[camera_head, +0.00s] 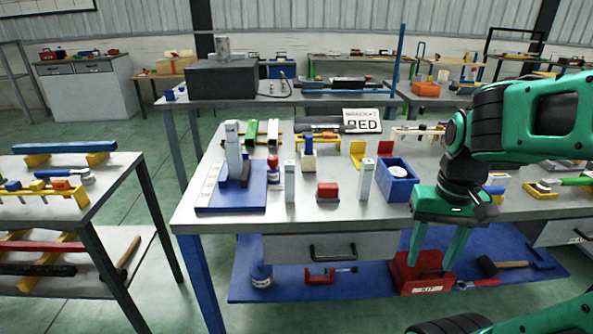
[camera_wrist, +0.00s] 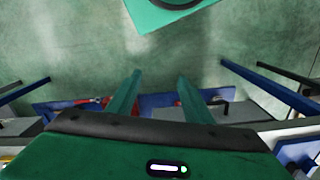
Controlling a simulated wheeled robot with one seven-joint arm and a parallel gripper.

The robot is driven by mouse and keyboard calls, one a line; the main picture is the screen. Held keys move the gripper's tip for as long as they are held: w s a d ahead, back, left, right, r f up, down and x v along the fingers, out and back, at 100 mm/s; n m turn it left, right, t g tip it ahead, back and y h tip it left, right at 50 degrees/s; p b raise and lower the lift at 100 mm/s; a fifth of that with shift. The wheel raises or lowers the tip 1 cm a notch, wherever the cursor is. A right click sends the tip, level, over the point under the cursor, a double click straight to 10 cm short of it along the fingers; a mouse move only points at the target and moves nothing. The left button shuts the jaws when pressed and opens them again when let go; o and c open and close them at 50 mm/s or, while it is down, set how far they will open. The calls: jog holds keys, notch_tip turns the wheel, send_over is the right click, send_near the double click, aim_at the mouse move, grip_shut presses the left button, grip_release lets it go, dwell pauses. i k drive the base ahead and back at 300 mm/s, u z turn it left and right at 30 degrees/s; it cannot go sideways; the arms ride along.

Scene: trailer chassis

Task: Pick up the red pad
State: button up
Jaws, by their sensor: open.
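A second red piece (camera_head: 385,148) stands farther back, behind the blue box. My gripper (camera_head: 430,264) hangs in front of the workbench to the right of the red pad, fingers pointing down, apart from it. The fingers are spread and empty. In the wrist view my gripper (camera_wrist: 160,76) has only floor and parts of the bench around it; the red pad is not recognisable there.
A blue open box (camera_head: 397,187) stands right of the pad, and a blue plate (camera_head: 230,199) with a tall grey post (camera_head: 233,150) to its left. The lower shelf (camera_head: 330,290) holds a red kit box (camera_head: 421,274) near my fingers.

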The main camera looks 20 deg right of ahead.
aim_at(326, 191)
jog(key=k, duration=1)
jog(key=z, duration=0.5)
jog(key=i, duration=1.45)
jog(key=z, duration=0.05)
